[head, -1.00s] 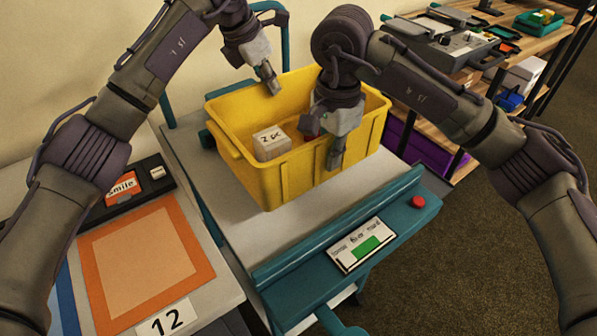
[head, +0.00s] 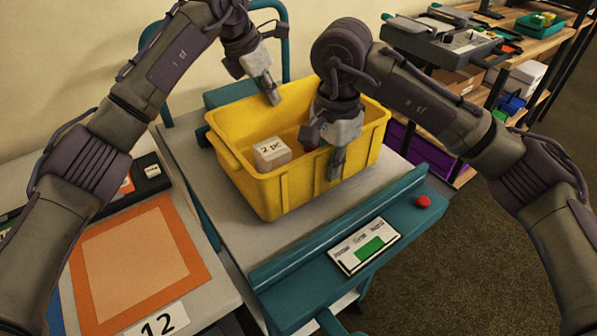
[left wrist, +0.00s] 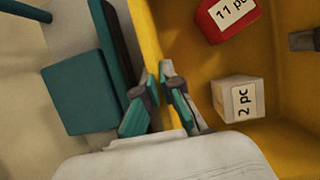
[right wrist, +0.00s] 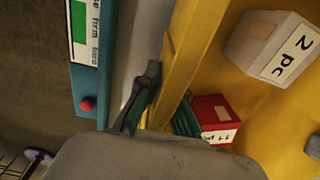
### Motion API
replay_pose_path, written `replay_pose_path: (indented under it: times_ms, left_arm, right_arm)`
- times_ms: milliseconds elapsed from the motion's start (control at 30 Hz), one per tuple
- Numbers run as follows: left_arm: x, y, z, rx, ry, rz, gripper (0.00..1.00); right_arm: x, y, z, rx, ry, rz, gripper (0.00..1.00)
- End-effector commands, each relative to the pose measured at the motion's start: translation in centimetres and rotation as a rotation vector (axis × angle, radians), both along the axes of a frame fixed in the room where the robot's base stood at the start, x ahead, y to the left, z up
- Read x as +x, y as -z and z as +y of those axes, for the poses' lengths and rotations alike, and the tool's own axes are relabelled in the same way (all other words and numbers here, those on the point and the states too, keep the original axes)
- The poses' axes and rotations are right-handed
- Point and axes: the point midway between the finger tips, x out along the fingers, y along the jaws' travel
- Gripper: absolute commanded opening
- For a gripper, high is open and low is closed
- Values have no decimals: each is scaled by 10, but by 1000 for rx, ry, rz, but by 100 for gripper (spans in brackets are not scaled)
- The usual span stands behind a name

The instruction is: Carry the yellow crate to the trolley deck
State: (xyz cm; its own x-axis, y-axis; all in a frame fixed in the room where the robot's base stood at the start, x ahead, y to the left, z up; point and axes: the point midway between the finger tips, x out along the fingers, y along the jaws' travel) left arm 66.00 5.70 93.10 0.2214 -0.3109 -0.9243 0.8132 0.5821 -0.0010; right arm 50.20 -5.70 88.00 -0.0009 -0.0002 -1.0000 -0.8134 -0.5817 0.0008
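The yellow crate (head: 275,195) is over the grey trolley deck (head: 325,209), roughly level; I cannot tell whether its base touches the deck. My left gripper (left wrist: 159,76) is shut on the crate's far wall, with one finger inside and one outside; it also shows in the head view (head: 268,88). My right gripper (right wrist: 162,105) is shut on the near wall the same way. Inside the crate are a pale box marked "2 pc" (head: 271,153) and a red box marked "11 pc" (left wrist: 228,15), which my right gripper mostly hides in the head view.
The trolley has a teal front bar (head: 340,228) with a sign and a red button (head: 423,201). A table with an orange-bordered mat (head: 187,255) stands close on the left. A loaded wooden shelf (head: 556,52) is at the back right. Dark floor at right is clear.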

Motion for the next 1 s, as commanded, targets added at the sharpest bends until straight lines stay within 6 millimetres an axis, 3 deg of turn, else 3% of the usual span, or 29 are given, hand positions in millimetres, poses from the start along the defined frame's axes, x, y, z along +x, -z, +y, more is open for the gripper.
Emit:
replay_pose_path:
  times_ms: [233, 400, 767, 1000]
  left_arm:
    - [0, 18, 0, -2, 0, -2, 0]
    - [0, 15, 0, 0, 0, 0, 31]
    - [0, 11, 1, 0, 0, -1, 31]
    - [-8, -26, 14, 0, -2, -6, 31]
  right_arm:
    - [0, 18, 0, 1, 0, -1, 0]
    - [0, 15, 0, 0, 0, 0, 31]
    - [0, 15, 0, 0, 0, 0, 31]
    - [0, 15, 0, 0, 0, 0, 31]
